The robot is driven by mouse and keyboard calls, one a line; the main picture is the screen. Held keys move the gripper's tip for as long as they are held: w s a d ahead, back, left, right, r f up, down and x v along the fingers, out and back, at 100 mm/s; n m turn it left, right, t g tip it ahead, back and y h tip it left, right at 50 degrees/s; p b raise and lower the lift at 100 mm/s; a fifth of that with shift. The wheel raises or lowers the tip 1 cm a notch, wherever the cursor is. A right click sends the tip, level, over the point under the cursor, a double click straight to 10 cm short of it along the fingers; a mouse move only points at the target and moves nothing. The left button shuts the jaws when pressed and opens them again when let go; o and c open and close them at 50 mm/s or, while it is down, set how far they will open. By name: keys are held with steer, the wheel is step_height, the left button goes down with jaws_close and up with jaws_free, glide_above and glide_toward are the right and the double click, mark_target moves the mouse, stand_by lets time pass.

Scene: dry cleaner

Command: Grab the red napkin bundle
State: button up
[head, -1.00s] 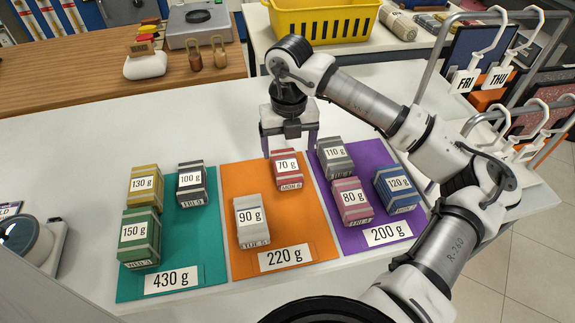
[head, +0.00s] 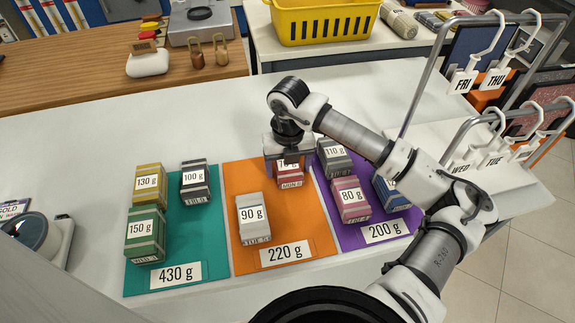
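The red napkin bundle (head: 291,180) lies on the orange mat (head: 245,180), near its back right corner. Its 70 g label is partly hidden by my gripper. My gripper (head: 289,168) points down over the bundle, with a finger on either side of it. The fingers look apart, and I cannot tell whether they touch the bundle. A white bundle marked 90 g (head: 253,219) lies on the same mat, nearer the front, beside the 220 g card (head: 284,254).
Close on the right, the purple mat (head: 345,232) holds bundles of 110 g (head: 334,158), 80 g (head: 350,199) and a blue one (head: 391,194) partly behind my arm. The teal mat (head: 195,235) on the left holds several bundles. The white table is clear behind.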

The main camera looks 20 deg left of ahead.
steer(key=c, duration=0.8)
steer(key=shift+r, duration=0.1)
steer(key=shift+c, duration=0.2)
